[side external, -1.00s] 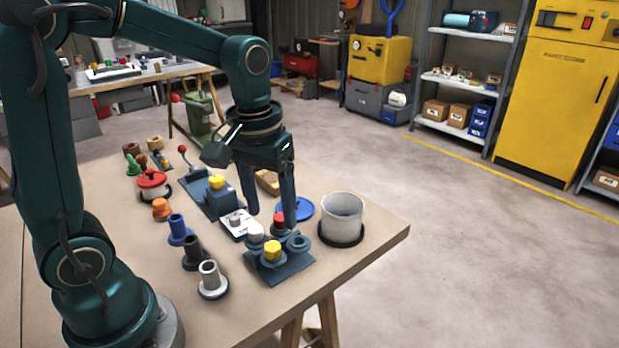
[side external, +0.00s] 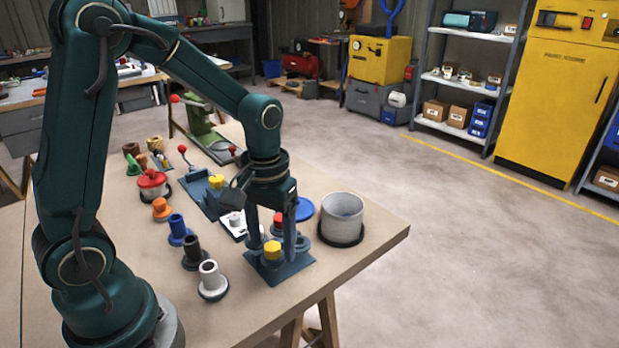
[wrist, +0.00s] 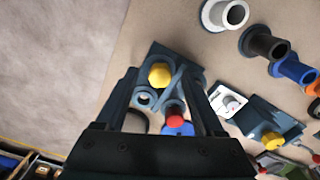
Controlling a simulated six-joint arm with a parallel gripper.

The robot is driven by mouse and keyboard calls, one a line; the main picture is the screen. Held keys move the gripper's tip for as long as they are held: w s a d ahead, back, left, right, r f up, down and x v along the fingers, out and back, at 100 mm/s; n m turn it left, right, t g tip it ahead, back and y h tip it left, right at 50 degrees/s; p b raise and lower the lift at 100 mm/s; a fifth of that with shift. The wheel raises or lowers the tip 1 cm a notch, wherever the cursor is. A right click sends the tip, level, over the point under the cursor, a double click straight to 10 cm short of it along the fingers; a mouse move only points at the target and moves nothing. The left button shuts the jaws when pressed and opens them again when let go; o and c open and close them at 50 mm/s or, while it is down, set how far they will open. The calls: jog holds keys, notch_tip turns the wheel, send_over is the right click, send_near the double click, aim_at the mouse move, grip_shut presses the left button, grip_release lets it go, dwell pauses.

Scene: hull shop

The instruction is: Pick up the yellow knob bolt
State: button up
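A yellow knob bolt (side external: 272,251) stands in a dark blue-grey holder (side external: 290,270) near the table's front edge. It also shows in the wrist view (wrist: 160,75), just beyond my fingertips. My gripper (side external: 272,243) is open and empty, pointing down low over the holder. Its two fingers stand apart on either side of the line to the yellow knob. A red knob (side external: 279,217) shows between the fingers, behind the yellow one; it is also in the wrist view (wrist: 174,121). I cannot tell whether a finger touches the holder. A second yellow knob (side external: 216,181) sits on a fixture farther back.
A large pale cup (side external: 342,218) stands close on the right, with a blue disc (side external: 305,209) behind. White (side external: 211,280), black (side external: 195,252) and blue (side external: 178,230) flanged tubes line the left. A white plate (side external: 233,226) lies behind the gripper. The right front of the table is bare.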

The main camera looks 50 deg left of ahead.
grip_shut()
jog(key=shift+r, duration=0.1)
